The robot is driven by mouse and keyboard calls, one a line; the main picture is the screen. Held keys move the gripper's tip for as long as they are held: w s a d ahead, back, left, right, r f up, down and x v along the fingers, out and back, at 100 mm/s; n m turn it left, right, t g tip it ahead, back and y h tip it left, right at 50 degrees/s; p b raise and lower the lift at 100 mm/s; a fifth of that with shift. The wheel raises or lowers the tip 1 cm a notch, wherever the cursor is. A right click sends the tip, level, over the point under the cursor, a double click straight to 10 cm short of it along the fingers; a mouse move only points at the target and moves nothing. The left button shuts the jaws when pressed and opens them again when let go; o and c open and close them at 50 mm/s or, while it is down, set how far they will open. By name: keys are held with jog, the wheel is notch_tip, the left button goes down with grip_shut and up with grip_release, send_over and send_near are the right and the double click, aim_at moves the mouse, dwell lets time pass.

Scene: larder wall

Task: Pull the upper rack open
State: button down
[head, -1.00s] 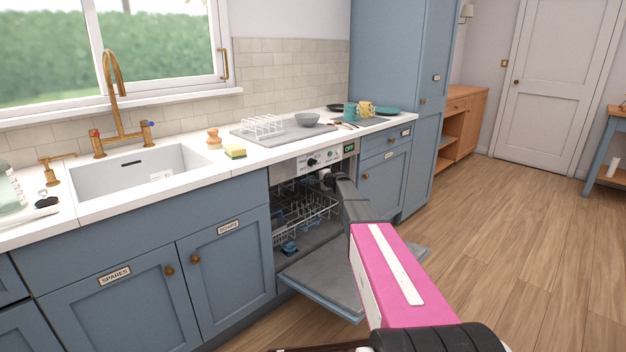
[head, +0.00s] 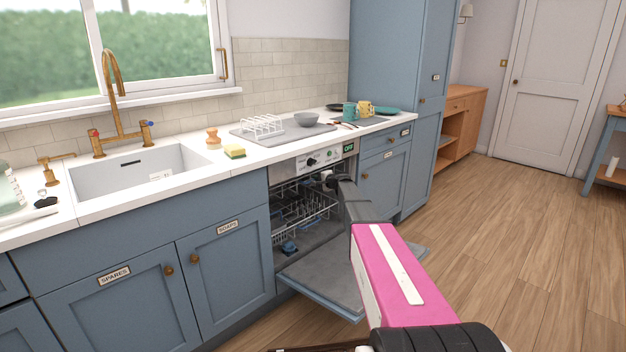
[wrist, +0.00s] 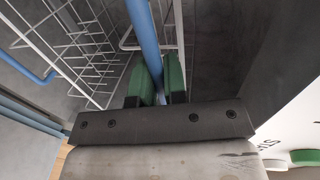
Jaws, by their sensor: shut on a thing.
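The dishwasher stands open under the counter, its door (head: 335,280) folded down. The wire upper rack (head: 300,208) shows inside it, left of my arm; its wires also show in the wrist view (wrist: 85,45). My gripper (wrist: 162,75) has green fingers on both sides of a blue bar (wrist: 146,30) along the rack's front, and is shut on it. In the head view my own wrist hides the fingers and the right part of the rack.
A lower rack with a blue item (head: 289,247) sits below. The control panel (head: 318,160) is just above my gripper. The counter holds a grey mat with a toast-rack-like white rack (head: 262,125) and a bowl (head: 306,119). The wooden floor to the right is clear.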

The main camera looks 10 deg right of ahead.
jog(key=f+v, duration=0.2)
jog(key=v, duration=1)
jog(key=s+f+v, duration=0.1)
jog(key=f+v, duration=0.2)
jog(key=v, duration=1)
jog(key=f+v, duration=0.3)
jog(key=v, duration=1)
jog(key=shift+s+d, duration=0.35)
jog(key=shift+d, duration=0.1)
jog(key=c, duration=1.2)
grip_release()
jog(key=v, duration=1)
jog(key=shift+s+d, duration=0.25)
jog(key=shift+s, duration=0.05)
jog(key=shift+r, duration=0.1)
jog(key=shift+a, duration=0.1)
